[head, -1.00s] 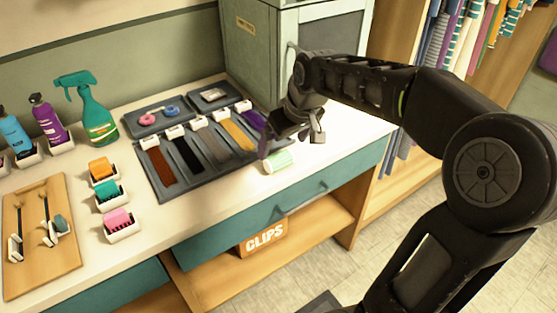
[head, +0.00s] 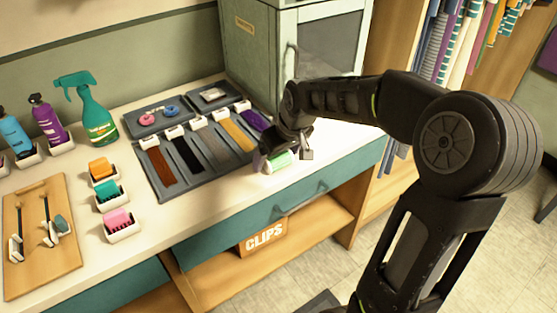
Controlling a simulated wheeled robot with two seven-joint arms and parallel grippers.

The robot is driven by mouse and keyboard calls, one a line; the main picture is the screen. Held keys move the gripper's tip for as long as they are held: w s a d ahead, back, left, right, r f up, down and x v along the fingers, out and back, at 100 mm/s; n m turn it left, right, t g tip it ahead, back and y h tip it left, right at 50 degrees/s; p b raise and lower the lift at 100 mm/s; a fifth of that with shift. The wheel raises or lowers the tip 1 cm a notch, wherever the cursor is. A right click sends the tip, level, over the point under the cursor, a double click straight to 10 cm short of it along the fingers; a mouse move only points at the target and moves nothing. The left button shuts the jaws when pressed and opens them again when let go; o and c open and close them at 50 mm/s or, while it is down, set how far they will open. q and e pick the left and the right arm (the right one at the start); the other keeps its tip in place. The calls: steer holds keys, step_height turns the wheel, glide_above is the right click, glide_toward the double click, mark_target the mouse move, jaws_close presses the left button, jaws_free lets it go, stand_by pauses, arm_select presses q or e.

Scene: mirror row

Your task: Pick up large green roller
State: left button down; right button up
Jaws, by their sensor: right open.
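The large green roller (head: 277,162) lies on the white counter near its front edge, to the right of the dark tray of hair swatches. It is pale green with a white end. My right gripper (head: 284,158) is open and low over the roller, with one finger at its left and one at its right. The gripper hides part of the roller's far side, and I cannot tell whether the fingers touch it. My left gripper is not in view.
The dark swatch tray (head: 205,152) lies just left of my right gripper. A grey-green cabinet (head: 262,60) stands behind it. Small holders with an orange, a teal and a pink item (head: 118,218) stand further left. A drawer handle (head: 302,198) sticks out below the counter edge.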

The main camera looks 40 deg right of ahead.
steer(key=shift+c, duration=0.4)
steer(key=c, duration=1.4)
step_height(320, 180, up, 10)
steer(key=shift+r, duration=0.1)
stand_by(0.5)
steer(key=shift+r+p, duration=0.5)
steer(key=shift+p, duration=0.1)
